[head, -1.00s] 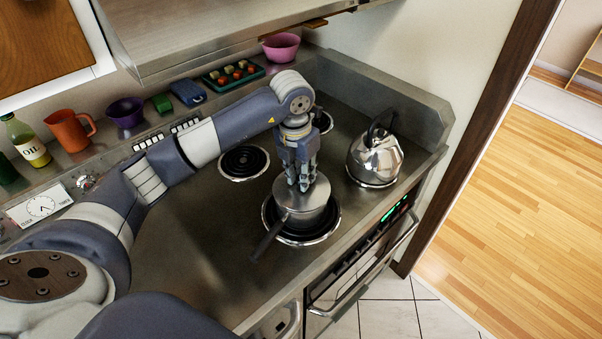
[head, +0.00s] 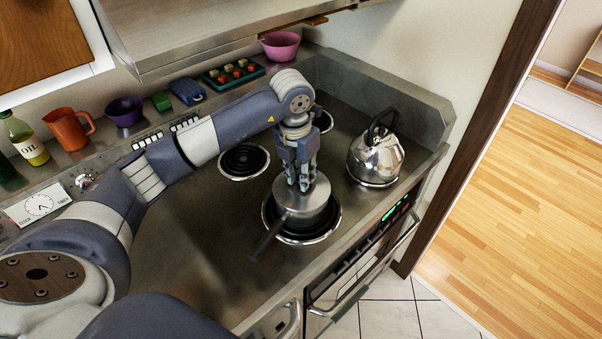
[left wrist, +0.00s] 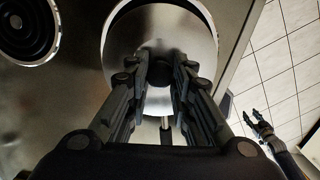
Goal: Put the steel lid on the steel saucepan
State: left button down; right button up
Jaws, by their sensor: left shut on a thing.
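The steel saucepan (head: 305,217) stands on the front coil burner, its dark handle (head: 267,240) pointing toward the lower left. The steel lid (head: 316,191) lies level over the pan's mouth; I see no clear gap between lid and rim. My left gripper (head: 304,186) points down from above and is shut on the lid's dark knob. In the left wrist view the lid (left wrist: 190,40) shows as a bright disc beneath the fingers (left wrist: 160,82), which hide part of the knob. My right gripper (left wrist: 254,118) shows in the left wrist view, empty and open, over the floor tiles.
A steel kettle (head: 375,158) stands right of the pan. A bare coil burner (head: 244,161) lies behind it to the left. Cups, a bottle and a tray (head: 234,74) line the back ledge. The left hob surface (head: 190,235) is clear.

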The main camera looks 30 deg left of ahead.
pick_arm(q)
jog(key=shift+f+b, duration=0.25)
jog(key=shift+b, duration=0.05)
dwell(0.6)
jog(key=c, duration=0.8)
grip_release()
jog(key=shift+c, duration=0.2)
jog(key=shift+r, duration=0.15)
jog(key=shift+r+p, duration=2.05)
jog(key=shift+r, duration=1.35)
